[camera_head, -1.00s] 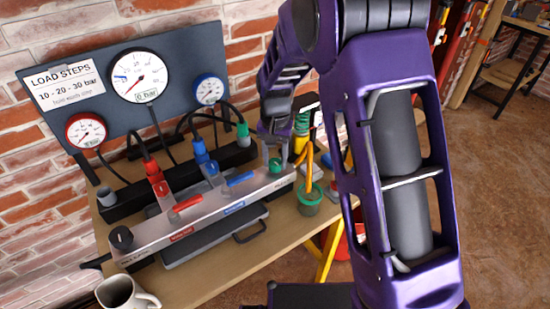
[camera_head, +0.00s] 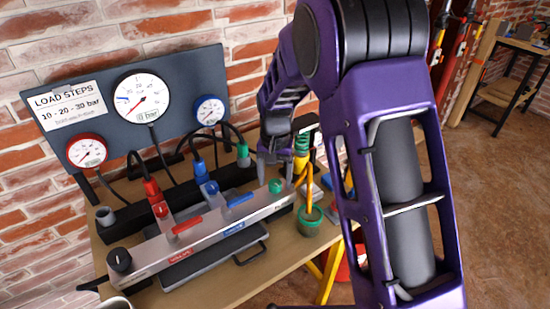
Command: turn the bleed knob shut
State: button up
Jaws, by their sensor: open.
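A silver manifold bar (camera_head: 205,237) lies on the bench. A round green knob (camera_head: 275,186) is near its right end and a round black knob (camera_head: 119,261) is at its left end. The labels beside these knobs are too small to read, so I cannot tell which is the bleed knob. My gripper (camera_head: 273,165) is open and points down just above the green knob. I cannot tell whether its fingers touch the knob.
A red lever (camera_head: 187,225) and a blue lever (camera_head: 240,199) stick up from the bar. Hoses run to gauges on a grey panel (camera_head: 190,73). A green-rimmed pot (camera_head: 310,218) stands right of the bar. A brick wall (camera_head: 45,186) is behind.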

aim_at(275, 183)
notch_tip(275, 183, up, 17)
jog(key=p, duration=0.2)
dwell(0.3)
